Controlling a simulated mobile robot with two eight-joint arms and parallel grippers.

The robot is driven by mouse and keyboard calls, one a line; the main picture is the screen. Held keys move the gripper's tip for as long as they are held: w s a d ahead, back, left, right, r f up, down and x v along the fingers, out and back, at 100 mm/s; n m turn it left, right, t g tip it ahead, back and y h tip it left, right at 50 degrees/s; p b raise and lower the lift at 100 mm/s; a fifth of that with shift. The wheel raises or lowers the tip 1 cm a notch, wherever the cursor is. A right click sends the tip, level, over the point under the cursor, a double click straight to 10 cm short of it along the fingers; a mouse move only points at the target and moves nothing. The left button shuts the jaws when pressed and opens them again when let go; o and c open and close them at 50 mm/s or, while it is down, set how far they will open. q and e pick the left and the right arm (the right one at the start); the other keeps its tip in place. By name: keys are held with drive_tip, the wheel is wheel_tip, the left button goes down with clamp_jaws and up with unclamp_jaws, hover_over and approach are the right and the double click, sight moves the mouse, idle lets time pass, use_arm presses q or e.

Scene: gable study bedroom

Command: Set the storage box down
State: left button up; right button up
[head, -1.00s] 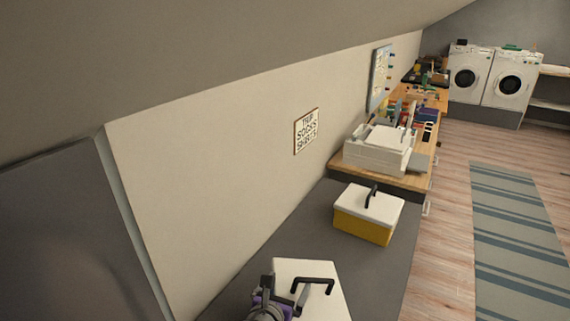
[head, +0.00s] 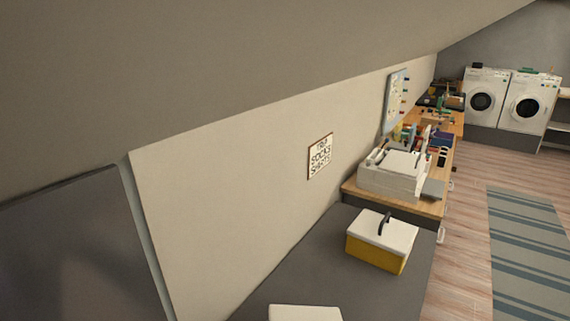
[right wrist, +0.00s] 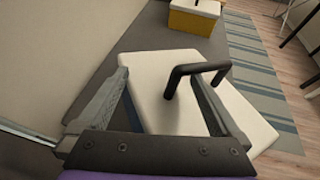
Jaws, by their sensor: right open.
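A near box with a white lid (head: 305,313) shows at the bottom edge of the head view, mostly cut off. In the right wrist view, its white lid (right wrist: 150,68) and black handle (right wrist: 198,68) lie just beyond my right gripper (right wrist: 158,76). My right gripper is open; part of the handle appears between its fingers, and the handle's far end extends past the right finger. I cannot tell whether the fingers touch it. The box's underside is hidden. A yellow box (head: 374,253) with a white lid and black handle stands farther along the dark grey surface (head: 335,250). My left gripper is out of view.
A sloped ceiling and pale wall with a framed sign (head: 320,156) border the surface on the left. A wooden desk (head: 425,203) bearing a white printer-like machine (head: 395,176) lies beyond. Floor with a striped rug (head: 530,250) is open on the right.

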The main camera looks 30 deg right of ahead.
drive_tip(key=shift+r, duration=0.1)
drive_tip(key=shift+a, duration=0.1)
clamp_jaws()
idle(0.4)
drive_tip(key=shift+a, duration=0.2)
idle(1.0)
